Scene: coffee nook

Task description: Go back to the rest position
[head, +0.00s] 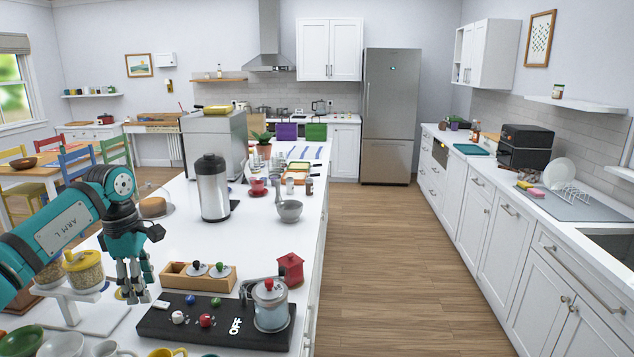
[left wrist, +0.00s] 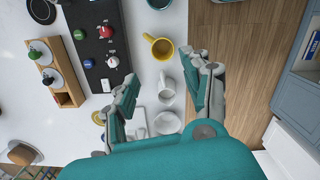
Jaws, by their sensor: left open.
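My left gripper (head: 134,285) hangs fingers-down over the white counter (head: 262,215), beside the left end of a black control board (head: 250,335). In the left wrist view the same gripper (left wrist: 158,75) has its fingers spread apart with nothing held between them. A yellow mug (left wrist: 160,47) and white cups (left wrist: 165,88) show below and beyond the fingers. My right gripper is in neither view.
A lidded pot (head: 270,310) stands on the board's right end, with a wooden holder (head: 180,277) behind it. Jars (head: 85,270) on a white stand are close to my left arm. A steel dispenser (head: 213,190) stands further back. The wooden floor (head: 410,270) at right is clear.

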